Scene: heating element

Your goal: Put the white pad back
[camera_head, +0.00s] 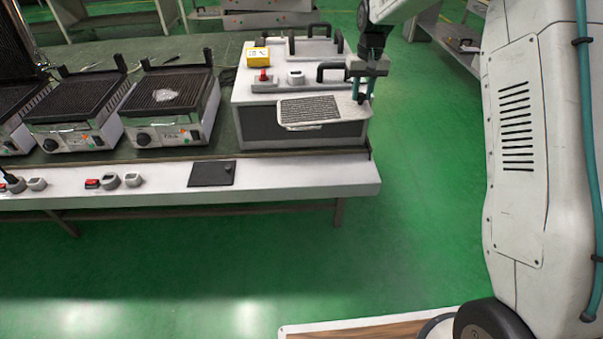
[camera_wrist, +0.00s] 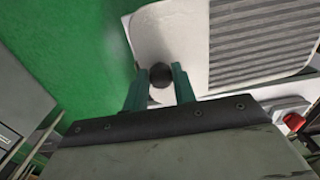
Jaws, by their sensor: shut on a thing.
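The white pad (camera_head: 352,108) is a flat plate with a grey ribbed area and a white rim. In the head view it shows in front of the top right part of the white box-shaped unit (camera_head: 244,93); I cannot tell whether it touches the unit. In the wrist view the pad (camera_wrist: 183,33) fills the upper right, with a round black knob (camera_wrist: 160,75) at its near corner. My gripper (camera_head: 364,90) is at the pad's right end. In the wrist view its teal fingers (camera_wrist: 160,85) are shut on the black knob.
The unit's top carries a yellow box (camera_head: 258,57), a red switch (camera_head: 263,77), a grey knob (camera_head: 296,77) and black handles (camera_head: 333,68). Grill units (camera_head: 170,100) stand to the left on the bench. A black square plate (camera_head: 212,174) lies on the front ledge. Green floor (camera_head: 430,130) is open at right.

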